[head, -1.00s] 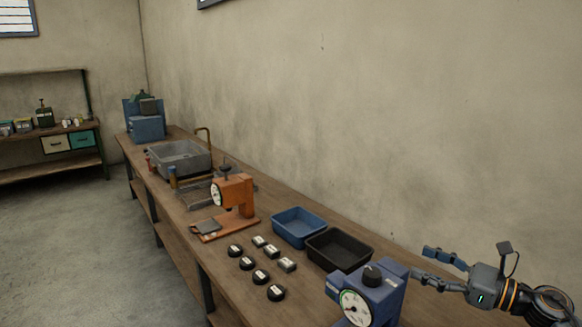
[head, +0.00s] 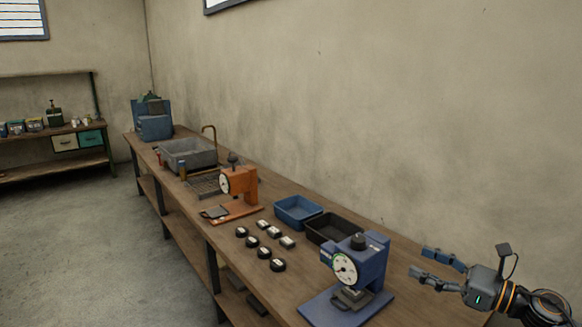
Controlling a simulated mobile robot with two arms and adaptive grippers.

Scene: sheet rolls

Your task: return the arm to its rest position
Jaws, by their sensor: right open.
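My right gripper (head: 436,268) is at the lower right of the head view. Its two blue-tipped fingers are spread apart and point left, with nothing between them. It is to the right of the blue dial gauge press (head: 362,262) and apart from it, over or near the right end of the wooden bench (head: 290,256); its exact height above the bench is hard to tell. My left gripper is not in view.
An orange dial press (head: 240,190), a blue tray (head: 297,211), a black tray (head: 332,228) and several small black and white pieces (head: 264,253) stand on the bench. A grey sink (head: 188,155) is farther back. The wall is behind; open floor (head: 80,240) lies left.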

